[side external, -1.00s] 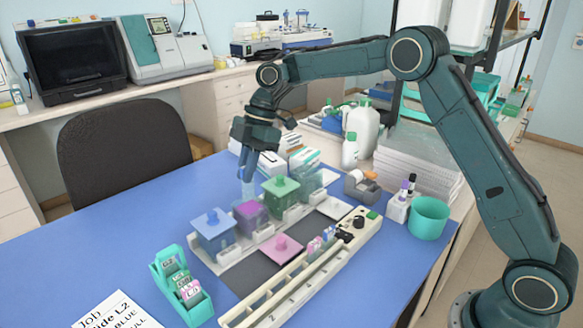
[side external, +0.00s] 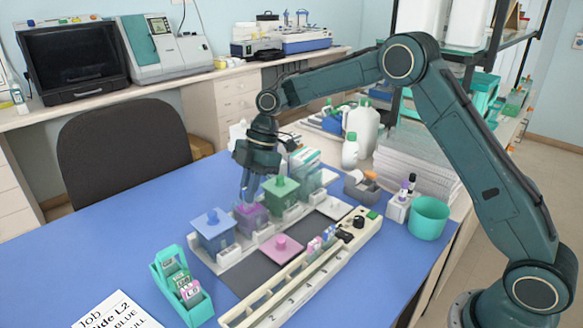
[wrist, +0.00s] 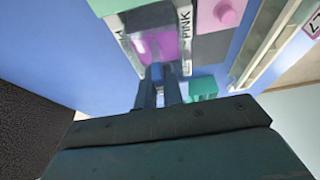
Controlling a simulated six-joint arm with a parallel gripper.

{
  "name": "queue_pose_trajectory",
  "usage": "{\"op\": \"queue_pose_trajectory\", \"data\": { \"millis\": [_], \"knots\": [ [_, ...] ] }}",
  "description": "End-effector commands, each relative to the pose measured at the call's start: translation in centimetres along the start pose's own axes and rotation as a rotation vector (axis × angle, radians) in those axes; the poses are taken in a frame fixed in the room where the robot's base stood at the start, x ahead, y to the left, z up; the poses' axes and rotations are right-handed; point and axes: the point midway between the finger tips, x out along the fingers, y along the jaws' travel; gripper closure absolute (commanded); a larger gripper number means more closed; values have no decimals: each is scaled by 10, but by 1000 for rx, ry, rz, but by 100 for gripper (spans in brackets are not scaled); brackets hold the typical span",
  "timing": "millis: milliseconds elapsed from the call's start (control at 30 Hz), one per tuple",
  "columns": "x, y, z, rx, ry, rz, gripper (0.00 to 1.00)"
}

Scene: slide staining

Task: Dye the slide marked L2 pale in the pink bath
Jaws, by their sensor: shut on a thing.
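The pink bath (side external: 253,216) is a clear tank of purple-pink liquid, open at the top, between a blue-lidded and a green-lidded tank. Its pink lid (side external: 282,247) lies on the dark mat in front. My gripper (side external: 246,199) points down at the bath's mouth, shut on a slide. The slide is mostly hidden by the fingers and the bath, and its marking cannot be read. In the wrist view the fingers (wrist: 158,72) reach over the pink liquid (wrist: 158,46), beside a label (wrist: 186,30) reading PINK.
The blue-lidded tank (side external: 213,232) and green-lidded tank (side external: 280,198) stand close on either side. A white rail (side external: 300,280) holding several slides runs in front. A teal slide box (side external: 181,286) and a printed card (side external: 117,312) are front left. The blue table at left is clear.

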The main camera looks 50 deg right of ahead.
Motion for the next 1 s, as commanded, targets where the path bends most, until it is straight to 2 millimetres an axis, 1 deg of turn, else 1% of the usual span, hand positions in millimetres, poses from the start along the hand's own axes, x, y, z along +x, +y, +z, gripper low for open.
{"op": "queue_pose_trajectory", "data": {
  "millis": [200,433,1000],
  "knots": [
    [11,0,4,0,0,-1,100],
    [18,0,7,-1,0,-1,100],
    [20,0,8,-1,-1,0,100]
  ]
}}
